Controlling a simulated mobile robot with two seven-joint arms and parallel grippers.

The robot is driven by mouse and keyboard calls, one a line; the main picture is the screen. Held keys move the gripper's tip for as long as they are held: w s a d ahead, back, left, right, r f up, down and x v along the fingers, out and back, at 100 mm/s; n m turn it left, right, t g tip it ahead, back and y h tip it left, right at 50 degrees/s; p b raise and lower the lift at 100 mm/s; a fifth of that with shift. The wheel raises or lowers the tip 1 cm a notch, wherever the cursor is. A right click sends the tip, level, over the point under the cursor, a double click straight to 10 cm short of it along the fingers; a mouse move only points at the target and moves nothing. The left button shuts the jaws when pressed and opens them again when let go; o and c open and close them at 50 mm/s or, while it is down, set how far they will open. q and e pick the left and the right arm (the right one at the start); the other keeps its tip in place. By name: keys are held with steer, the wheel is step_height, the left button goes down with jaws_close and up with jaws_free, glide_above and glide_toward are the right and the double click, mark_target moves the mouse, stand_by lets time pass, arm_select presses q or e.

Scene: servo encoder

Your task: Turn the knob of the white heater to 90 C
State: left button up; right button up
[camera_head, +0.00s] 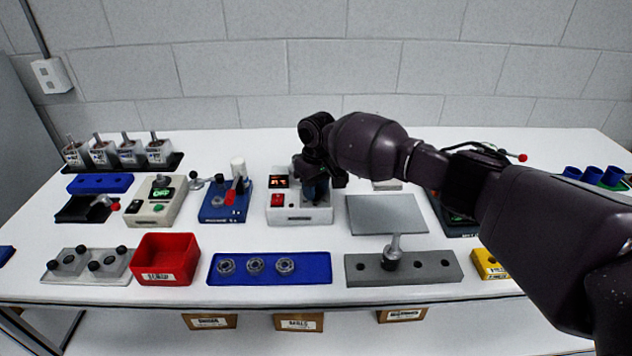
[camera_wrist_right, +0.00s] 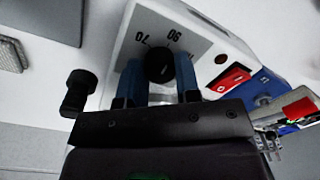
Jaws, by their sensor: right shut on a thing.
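The white heater (camera_head: 299,214) stands in the middle of the table, with a small dark display showing red digits (camera_head: 279,182) that I cannot read, and a red switch (camera_head: 277,200). My right gripper (camera_head: 317,188) is over its right half and hides the knob in the head view. In the right wrist view the blue fingers are shut on the black knob (camera_wrist_right: 159,66), one on each side. The grey dial plate (camera_wrist_right: 184,43) shows upside-down marks that look like 70 and 90. The knob's pointer is not clear. My left gripper is not in view.
A blue device with a red lever (camera_head: 227,205) stands just left of the heater. A grey plate (camera_head: 385,214) lies to its right. In front are a blue tray with bearings (camera_head: 230,277), a red bin (camera_head: 165,260) and a grey block (camera_head: 440,272).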

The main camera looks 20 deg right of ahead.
mark_target(317, 190)
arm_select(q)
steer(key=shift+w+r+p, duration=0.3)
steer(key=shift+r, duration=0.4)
arm_select(e)
steer(key=shift+f+m, duration=0.1)
steer(key=shift+m, duration=0.3)
steer(key=o, duration=0.9)
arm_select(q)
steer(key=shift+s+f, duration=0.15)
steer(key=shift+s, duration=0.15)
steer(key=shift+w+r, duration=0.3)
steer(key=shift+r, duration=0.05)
arm_select(e)
steer(key=r, duration=1.1)
steer(key=shift+d, duration=0.25)
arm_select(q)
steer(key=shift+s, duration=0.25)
arm_select(e)
steer(key=shift+f, duration=0.1)
